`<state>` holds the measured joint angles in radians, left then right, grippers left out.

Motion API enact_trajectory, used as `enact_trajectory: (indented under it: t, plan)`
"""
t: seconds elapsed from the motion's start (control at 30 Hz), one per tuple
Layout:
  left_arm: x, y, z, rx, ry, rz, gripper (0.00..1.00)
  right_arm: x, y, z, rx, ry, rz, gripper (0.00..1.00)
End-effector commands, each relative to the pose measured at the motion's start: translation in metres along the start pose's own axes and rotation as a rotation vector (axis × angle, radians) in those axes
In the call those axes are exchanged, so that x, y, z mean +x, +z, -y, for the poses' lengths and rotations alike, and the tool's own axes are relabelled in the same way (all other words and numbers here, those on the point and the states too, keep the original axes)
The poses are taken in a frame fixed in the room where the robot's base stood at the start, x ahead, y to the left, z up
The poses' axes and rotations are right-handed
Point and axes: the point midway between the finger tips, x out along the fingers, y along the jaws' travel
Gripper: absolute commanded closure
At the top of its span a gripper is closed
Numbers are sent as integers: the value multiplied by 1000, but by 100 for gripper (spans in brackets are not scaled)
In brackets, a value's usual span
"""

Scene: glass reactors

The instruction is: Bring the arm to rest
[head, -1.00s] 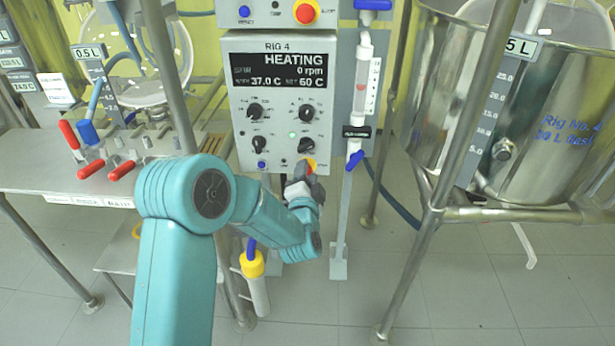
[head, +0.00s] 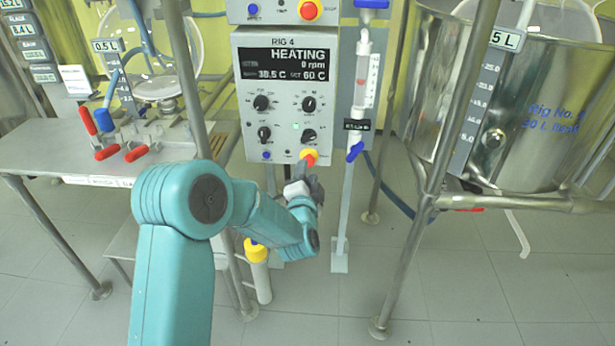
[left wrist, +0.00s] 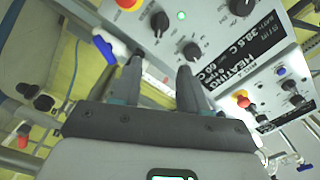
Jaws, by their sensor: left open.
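My left arm (head: 180,240) is teal and reaches in from the bottom left in the head view. Its left gripper (head: 303,184) hangs just below the Rig 4 control panel (head: 285,120), near the red-and-yellow stop button (head: 309,156). In the left wrist view the dark fingers of this gripper (left wrist: 160,78) stand apart with nothing between them. They point toward the knobs of the tilted panel (left wrist: 215,45). I cannot tell whether a fingertip touches the panel. My right gripper is not in view.
The panel display reads HEATING, 0 rpm, 38.5 C, set 60 C. A steel vessel (head: 560,110) stands in a metal frame at right. A bench (head: 60,150) with red-handled valves (head: 110,153) is at left. A clear tube with blue valves (head: 362,80) stands beside the panel.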

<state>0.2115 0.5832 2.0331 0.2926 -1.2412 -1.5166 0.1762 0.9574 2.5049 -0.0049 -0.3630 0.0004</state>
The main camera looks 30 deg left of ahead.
Motion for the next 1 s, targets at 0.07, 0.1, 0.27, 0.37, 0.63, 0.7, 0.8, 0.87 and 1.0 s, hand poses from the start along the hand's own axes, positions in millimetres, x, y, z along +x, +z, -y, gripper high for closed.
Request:
enact_trajectory:
  t: [0.07, 0.1, 0.27, 0.37, 0.63, 0.7, 0.8, 0.87, 1.0]
  plan:
    - [1, 0, 0, 0, 0, -1, 56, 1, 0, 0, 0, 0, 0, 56]
    - [2, 0, 0, 0, 0, -1, 56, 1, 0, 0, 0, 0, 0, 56]
    - [3, 1, 1, 0, -1, -1, 56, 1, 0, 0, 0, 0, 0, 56]
    - [4, 1, 1, 0, -1, -1, 56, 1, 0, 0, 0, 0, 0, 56]
    - [4, 1, 1, 0, 0, -1, 56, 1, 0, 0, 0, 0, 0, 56]
    - [5, 1, 1, 0, 0, -1, 56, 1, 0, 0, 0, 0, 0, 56]
    - [4, 0, -5, 2, 9, -3, 56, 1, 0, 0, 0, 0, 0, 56]
    - [2, 1, -20, 9, 36, -2, 56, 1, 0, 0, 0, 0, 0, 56]
    - [-29, 11, -96, 50, 220, -7, 56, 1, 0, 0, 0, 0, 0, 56]
